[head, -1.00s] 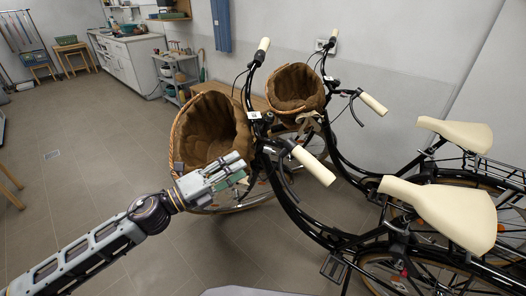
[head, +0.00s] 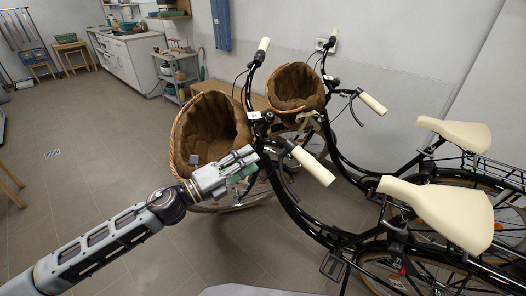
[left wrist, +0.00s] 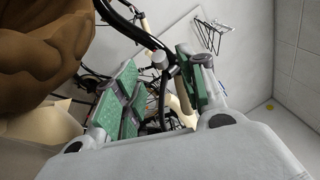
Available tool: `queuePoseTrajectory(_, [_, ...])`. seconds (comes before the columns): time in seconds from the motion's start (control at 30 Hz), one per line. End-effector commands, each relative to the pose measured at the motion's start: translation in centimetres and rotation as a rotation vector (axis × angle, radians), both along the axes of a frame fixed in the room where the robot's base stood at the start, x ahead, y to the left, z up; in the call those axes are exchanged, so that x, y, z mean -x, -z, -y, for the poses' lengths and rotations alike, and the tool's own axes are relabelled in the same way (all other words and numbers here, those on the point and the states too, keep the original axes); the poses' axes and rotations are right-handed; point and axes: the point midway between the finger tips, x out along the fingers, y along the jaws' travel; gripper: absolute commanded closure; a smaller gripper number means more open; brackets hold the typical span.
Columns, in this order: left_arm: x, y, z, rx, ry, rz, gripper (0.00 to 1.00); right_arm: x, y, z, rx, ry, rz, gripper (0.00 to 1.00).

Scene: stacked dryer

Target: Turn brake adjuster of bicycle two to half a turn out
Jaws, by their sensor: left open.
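The nearer black bicycle (head: 300,213) has a cream handlebar grip (head: 313,166) and a small white tag (head: 254,115) above its basket, too small to read. My left gripper (head: 251,162) is open beside the basket, just left of this handlebar. In the left wrist view, its green-padded fingers (left wrist: 160,78) stand apart. A small silver cylindrical part (left wrist: 163,60) with a dark cable or tube below it shows between the fingers; I cannot tell whether it is the brake adjuster or whether anything touches it. My right gripper is not in view.
A second black bicycle with a brown-lined basket (head: 296,88) stands behind. The nearer bicycle's basket (head: 210,130) is close to my left gripper. Cream saddles (head: 440,209) are at the right.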

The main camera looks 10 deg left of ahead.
Motion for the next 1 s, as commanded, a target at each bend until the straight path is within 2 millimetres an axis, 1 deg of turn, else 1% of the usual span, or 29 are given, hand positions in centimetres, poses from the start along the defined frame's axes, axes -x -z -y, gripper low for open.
queuePoseTrajectory(0.43, [-1.4,-0.4,1.5,0.001,-0.001,0.001,0.59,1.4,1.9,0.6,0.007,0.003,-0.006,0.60])
queuePoseTrajectory(0.63, [-1.9,-0.5,2.2,0.000,0.001,0.001,0.59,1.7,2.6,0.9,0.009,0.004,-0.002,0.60])
queuePoseTrajectory(1.0, [-3.2,-0.8,3.5,0.001,-0.001,0.001,0.59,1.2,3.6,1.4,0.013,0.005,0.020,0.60])
